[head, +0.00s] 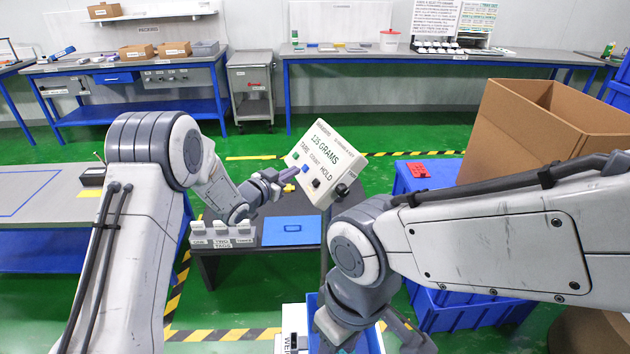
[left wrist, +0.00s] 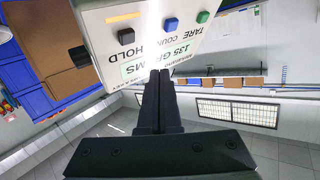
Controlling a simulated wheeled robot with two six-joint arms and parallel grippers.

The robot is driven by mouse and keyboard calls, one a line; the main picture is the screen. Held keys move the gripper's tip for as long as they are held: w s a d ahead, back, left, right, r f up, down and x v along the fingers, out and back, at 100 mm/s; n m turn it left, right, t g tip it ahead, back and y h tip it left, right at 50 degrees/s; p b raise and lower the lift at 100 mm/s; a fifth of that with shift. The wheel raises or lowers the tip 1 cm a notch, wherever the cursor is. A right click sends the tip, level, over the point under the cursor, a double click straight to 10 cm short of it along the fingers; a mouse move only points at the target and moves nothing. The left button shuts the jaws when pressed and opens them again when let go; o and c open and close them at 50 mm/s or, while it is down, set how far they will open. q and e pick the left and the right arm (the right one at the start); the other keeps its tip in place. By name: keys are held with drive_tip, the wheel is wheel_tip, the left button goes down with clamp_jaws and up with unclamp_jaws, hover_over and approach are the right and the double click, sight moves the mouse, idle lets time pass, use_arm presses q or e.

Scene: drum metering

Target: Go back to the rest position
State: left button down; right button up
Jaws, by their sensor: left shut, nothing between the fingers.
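My left gripper (head: 292,173) is shut and empty, its fingertips close in front of the slanted display panel (head: 330,157). I cannot tell whether they touch it. The panel reads 135 GRAMS and has a green TARE button (left wrist: 203,17), a blue COUNT button (left wrist: 170,25) and a black HOLD button (left wrist: 126,37). My right arm reaches in from the right, its wrist (head: 345,300) low at the bottom middle; its fingertips cannot be made out.
A dark table (head: 277,262) holds a blue tray (head: 291,231) and labelled grey bins (head: 222,236). A large open cardboard box (head: 545,130) stands at right near blue crates (head: 470,312). A grey workbench (head: 45,198) is at left. Green floor is free behind.

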idle(0.4)
use_arm(q)
drive_tip(key=s+a+r+n+g+y, duration=0.1)
drive_tip(key=s+g+y, duration=0.3)
drive_tip(key=s, duration=2)
drive_tip(key=s+a+r+g+y, duration=0.1)
drive_tip(key=s+g+y, duration=0.3)
drive_tip(key=s, duration=2)
drive_tip(key=g, duration=0.5)
drive_tip(key=shift+a+r+n, duration=0.35)
drive_tip(key=shift+a+n, duration=0.05)
